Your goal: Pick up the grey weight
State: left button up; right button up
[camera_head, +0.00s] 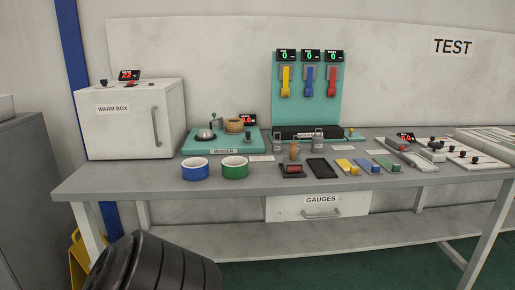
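Two small grey metal pieces that look like weights stand on the grey table (120,182). One grey piece (277,146) is left of a brown-handled tool, and the other grey piece (318,139) is to its right, close to the teal stand's base. They are too small for me to tell which is the grey weight.
A blue roll (195,171) and a green roll (235,170) stand near the front edge. The teal winder (196,147) is behind them. The white warm box (110,125) is at the left. A brown-handled tool (294,152) and a black tray (322,168) lie mid-table.

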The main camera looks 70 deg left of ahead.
aim_at(276, 143)
jog(key=u, duration=1.55)
